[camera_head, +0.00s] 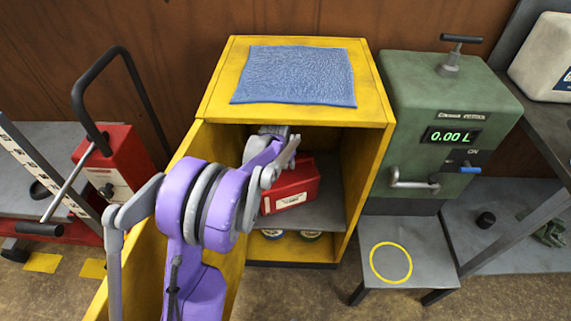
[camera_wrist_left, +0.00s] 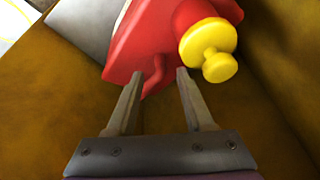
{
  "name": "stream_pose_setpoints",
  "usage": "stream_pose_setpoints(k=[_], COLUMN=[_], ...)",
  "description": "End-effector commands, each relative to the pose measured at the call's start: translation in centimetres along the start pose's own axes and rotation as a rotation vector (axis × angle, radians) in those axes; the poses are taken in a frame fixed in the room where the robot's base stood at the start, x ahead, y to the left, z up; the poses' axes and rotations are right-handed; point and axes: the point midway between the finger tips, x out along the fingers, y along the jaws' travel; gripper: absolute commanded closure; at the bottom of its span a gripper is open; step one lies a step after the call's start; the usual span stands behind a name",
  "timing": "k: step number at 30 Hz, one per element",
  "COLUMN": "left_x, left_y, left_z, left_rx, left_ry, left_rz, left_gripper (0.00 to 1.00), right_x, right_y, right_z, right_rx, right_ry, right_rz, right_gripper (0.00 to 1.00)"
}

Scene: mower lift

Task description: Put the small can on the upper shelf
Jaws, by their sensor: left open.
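The small can (camera_head: 292,186) is red with a pale label and rests on the grey shelf (camera_head: 322,215) inside the open yellow cabinet. In the left wrist view, the red can (camera_wrist_left: 150,42) shows its yellow cap (camera_wrist_left: 208,50) and a red handle. My left gripper (camera_wrist_left: 159,73) is open, its fingertips close to the can on either side of the handle; contact cannot be told. In the head view, my left wrist reaches into the cabinet and hides part of the can. My right gripper is not in view.
A blue cloth (camera_head: 295,75) lies on the cabinet top. The open door (camera_head: 150,245) stands at the left, beside my arm. Round tins (camera_head: 310,236) sit below the shelf. A green dispenser (camera_head: 440,125) stands to the right, above a stand with a yellow ring (camera_head: 391,262).

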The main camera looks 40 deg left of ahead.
Motion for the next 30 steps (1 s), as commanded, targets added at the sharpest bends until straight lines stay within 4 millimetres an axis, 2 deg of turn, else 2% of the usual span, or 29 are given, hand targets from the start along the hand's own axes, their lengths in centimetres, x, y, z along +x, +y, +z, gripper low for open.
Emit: stream_pose_setpoints(k=[1,2,6,12,16,22,26,30], left_x=[-1.7,-2.3,-3.3,-4.9,-5.6,-6.4,-8.5,-12.4], left_y=[0.0,0.0,0.8,1.6,2.0,2.8,5.7,10.7], left_z=[-0.1,0.1,3.8,7.8,9.6,10.9,11.9,14.3], left_rx=[-0.001,-0.001,0.0,0.0,0.0,0.004,0.029,0.074], left_ry=[0.001,0.001,0.0,0.0,0.0,0.0,0.002,0.007], left_rz=[0.0,0.0,0.0,0.0,0.0,0.003,0.022,0.057], left_gripper=[0.48,0.48,0.48,0.48,0.48,0.48,0.48,0.48], right_x=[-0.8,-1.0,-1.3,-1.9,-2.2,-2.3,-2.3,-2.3], right_y=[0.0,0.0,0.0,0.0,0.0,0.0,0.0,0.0], right_z=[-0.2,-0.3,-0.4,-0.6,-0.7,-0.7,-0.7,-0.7], right_rx=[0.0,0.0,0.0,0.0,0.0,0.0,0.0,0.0], right_ry=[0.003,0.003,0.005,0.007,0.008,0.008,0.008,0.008], right_rz=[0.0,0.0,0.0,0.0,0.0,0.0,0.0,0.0], right_gripper=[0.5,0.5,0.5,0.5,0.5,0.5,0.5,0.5])
